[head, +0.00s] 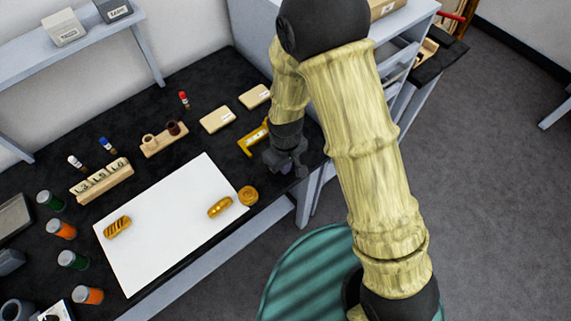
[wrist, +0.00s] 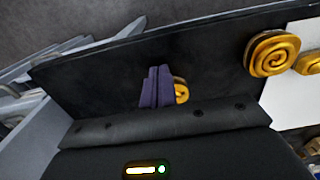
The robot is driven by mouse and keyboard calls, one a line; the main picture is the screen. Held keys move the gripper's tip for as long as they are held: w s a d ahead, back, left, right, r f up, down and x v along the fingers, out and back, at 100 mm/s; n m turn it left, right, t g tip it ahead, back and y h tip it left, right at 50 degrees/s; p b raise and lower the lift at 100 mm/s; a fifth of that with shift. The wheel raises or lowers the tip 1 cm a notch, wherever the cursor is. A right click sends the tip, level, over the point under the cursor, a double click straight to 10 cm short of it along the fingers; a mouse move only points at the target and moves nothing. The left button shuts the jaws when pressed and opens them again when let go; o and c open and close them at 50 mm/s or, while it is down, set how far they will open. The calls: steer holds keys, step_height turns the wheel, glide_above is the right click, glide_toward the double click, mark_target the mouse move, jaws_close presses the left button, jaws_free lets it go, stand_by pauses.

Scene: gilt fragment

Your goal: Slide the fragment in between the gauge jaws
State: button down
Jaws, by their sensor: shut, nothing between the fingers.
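My gripper (head: 287,171) is low over the right end of the black bench, just in front of the yellow gauge (head: 252,138), which it partly covers. In the wrist view its two purple fingers (wrist: 156,87) are together with nothing between them. A gold fragment (wrist: 180,90) lies on the bench right beside and partly behind the fingers; I cannot tell if they touch. My gripper hides it in the head view. The gauge jaws are not clear in either view, so I cannot tell how the fragment sits relative to them.
A round gold spiral piece (head: 248,195) lies at the corner of a white sheet (head: 150,245); it also shows in the wrist view (wrist: 272,53). Two gold pieces (head: 220,208) (head: 117,227) lie on the sheet. Tan blocks (head: 217,119) are behind the gauge. The bench's front edge is close.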

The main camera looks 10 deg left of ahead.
steer(key=shift+w+a+p, duration=0.3)
steer(key=shift+w+a, duration=1.1)
steer(key=shift+a, duration=0.25)
steer(key=shift+d, duration=0.1)
steer(key=shift+s+d, duration=0.3)
steer(key=shift+d, duration=0.1)
steer(key=shift+s+d, duration=0.8)
steer(key=shift+d, duration=0.25)
step_height(320, 180, up, 10)
steer(key=b, duration=0.1)
steer(key=shift+s, duration=0.25)
